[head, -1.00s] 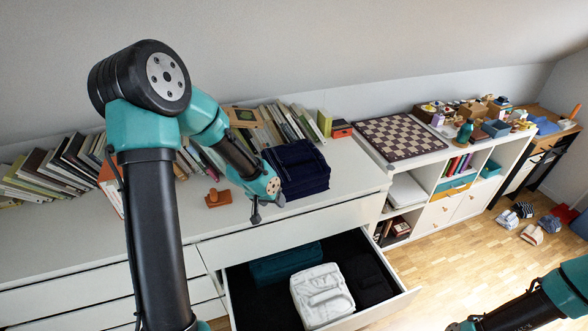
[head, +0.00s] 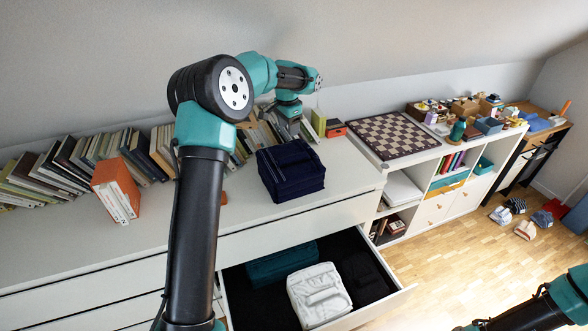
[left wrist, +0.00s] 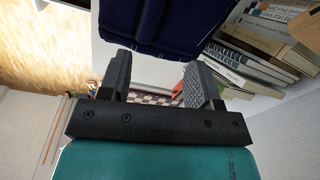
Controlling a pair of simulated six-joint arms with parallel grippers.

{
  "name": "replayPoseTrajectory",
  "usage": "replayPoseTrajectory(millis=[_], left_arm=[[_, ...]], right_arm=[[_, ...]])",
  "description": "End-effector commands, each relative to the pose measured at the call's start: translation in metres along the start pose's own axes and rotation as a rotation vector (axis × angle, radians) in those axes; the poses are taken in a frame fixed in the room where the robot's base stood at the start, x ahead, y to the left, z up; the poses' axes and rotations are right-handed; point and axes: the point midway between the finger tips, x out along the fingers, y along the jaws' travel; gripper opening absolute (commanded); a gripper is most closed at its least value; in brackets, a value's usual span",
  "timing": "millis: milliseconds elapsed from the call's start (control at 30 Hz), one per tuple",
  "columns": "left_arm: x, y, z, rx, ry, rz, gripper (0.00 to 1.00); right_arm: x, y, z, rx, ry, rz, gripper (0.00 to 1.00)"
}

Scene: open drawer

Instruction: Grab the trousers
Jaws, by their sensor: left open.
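The folded dark navy garment, which looks like the trousers (head: 292,172), lies as a thick block on top of the white dresser. It also shows at the top of the left wrist view (left wrist: 165,18). My left gripper (head: 294,128) is just behind it, beside the row of books. In the left wrist view the two fingers (left wrist: 157,85) are spread apart with nothing between them, and the garment is beyond the fingertips. My right forearm enters at the lower right; its fingers are not in view.
Below, an open drawer (head: 378,303) holds folded white (head: 318,295), teal (head: 280,262) and black clothes. Books (head: 75,160) line the wall, with an orange book (head: 115,188) in front. A chessboard (head: 389,136) lies on the right. The dresser top left of the garment is mostly clear.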

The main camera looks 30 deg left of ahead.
Motion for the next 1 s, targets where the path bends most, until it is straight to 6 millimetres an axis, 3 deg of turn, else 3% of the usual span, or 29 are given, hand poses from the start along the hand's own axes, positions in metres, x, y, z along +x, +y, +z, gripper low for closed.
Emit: replayPoseTrajectory(millis=[100, 200, 367, 733, 1000], left_arm=[[-0.027, -0.003, -0.011, 0.075, -0.031, 0.018, 0.57], [-0.041, -0.003, -0.015, 0.117, -0.049, 0.034, 0.57], [-0.047, -0.003, -0.015, 0.137, -0.058, 0.043, 0.57], [-0.040, -0.003, -0.014, 0.136, -0.060, 0.043, 0.57], [0.001, -0.001, -0.011, 0.136, -0.062, 0.044, 0.57]], right_arm=[[0.000, 0.000, 0.000, 0.000, 0.000, 0.000, 0.43], [0.000, 0.000, 0.000, 0.000, 0.000, 0.000, 0.43], [0.000, 0.000, 0.000, 0.000, 0.000, 0.000, 0.43], [0.000, 0.000, 0.000, 0.000, 0.000, 0.000, 0.43], [0.000, 0.000, 0.000, 0.000, 0.000, 0.000, 0.43]])
